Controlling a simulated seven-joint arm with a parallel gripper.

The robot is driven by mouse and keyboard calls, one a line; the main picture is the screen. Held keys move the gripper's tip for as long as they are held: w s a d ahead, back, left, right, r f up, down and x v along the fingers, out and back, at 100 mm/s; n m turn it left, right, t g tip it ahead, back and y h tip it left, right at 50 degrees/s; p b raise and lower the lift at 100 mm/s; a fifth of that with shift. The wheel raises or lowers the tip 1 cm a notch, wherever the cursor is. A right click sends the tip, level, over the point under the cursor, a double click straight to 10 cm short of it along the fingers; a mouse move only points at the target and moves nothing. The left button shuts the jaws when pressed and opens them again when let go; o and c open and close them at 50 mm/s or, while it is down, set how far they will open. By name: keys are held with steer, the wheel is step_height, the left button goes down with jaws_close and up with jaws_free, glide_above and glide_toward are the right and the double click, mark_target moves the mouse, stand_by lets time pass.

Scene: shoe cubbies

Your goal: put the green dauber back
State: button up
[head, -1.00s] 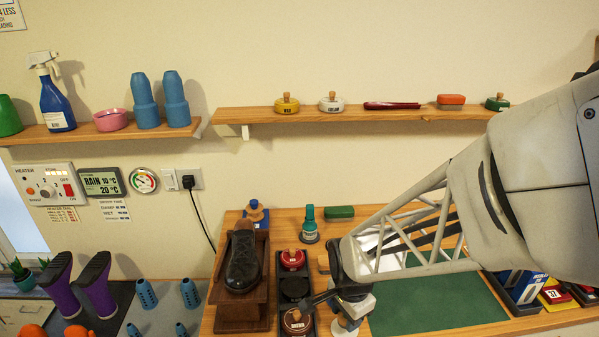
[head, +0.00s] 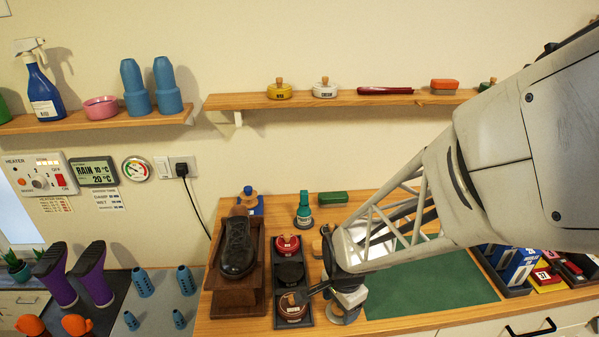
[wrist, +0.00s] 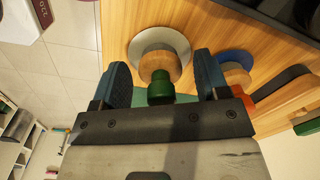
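In the wrist view a green dauber (wrist: 160,90) has a green end and a wooden body, and a round grey disc (wrist: 172,42) is behind it. My gripper (wrist: 163,72) has its two dark blue fingers on either side of the dauber, with a visible gap on each side. It is open around the dauber and does not appear to touch it. In the head view my gripper (head: 345,298) is low over the bench, right of the polish tins, and hides most of the dauber.
A tray beside the gripper holds a red tin (head: 287,244), a black tin (head: 290,272) and a brown tin (head: 292,308). A shoe (head: 238,248) is on a wooden stand. A green mat (head: 430,290) lies right. A blue disc (wrist: 236,58) is near the fingers.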

steer(key=shift+r, duration=0.1)
step_height(320, 180, up, 12)
steer(key=shift+s+r, duration=0.1)
steer(key=shift+s, duration=0.05)
stand_by(0.7)
steer(key=shift+d, duration=0.1)
stand_by(0.5)
steer(key=s+d+r+n+t, duration=0.2)
steer(key=s+d+r+n, duration=0.2)
steer(key=s+r+n, duration=0.6)
steer(key=shift+r+n, duration=0.85)
steer(key=shift+n, duration=0.35)
